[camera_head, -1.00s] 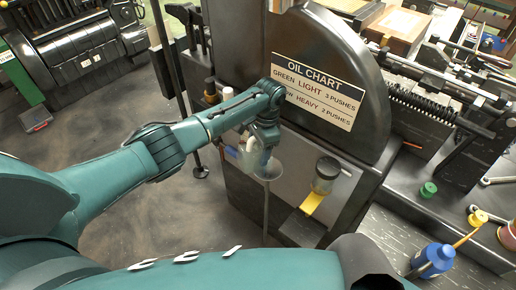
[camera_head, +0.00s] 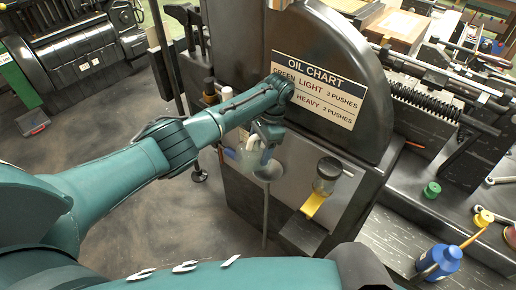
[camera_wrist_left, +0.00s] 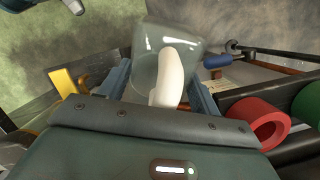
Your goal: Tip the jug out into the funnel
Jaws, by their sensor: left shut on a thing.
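The jug (camera_wrist_left: 152,62) is clear glass with a white handle (camera_wrist_left: 168,80). In the left wrist view it lies between the fingers of my left gripper (camera_wrist_left: 162,92), which is shut on it by the handle. In the head view my left gripper (camera_head: 264,138) holds the jug (camera_head: 251,153) at the front of the black machine. The grey funnel (camera_head: 269,172), on a thin upright stem, is just below and right of the jug. The gripper partly hides the jug, and I cannot see any contents clearly. My right gripper is not in view.
The black machine with the oil chart (camera_head: 320,90) stands close behind the gripper. A jar on a yellow bracket (camera_head: 326,174) is to the right of the funnel. A blue bottle (camera_head: 440,260) is on the right bench. Open floor lies to the left.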

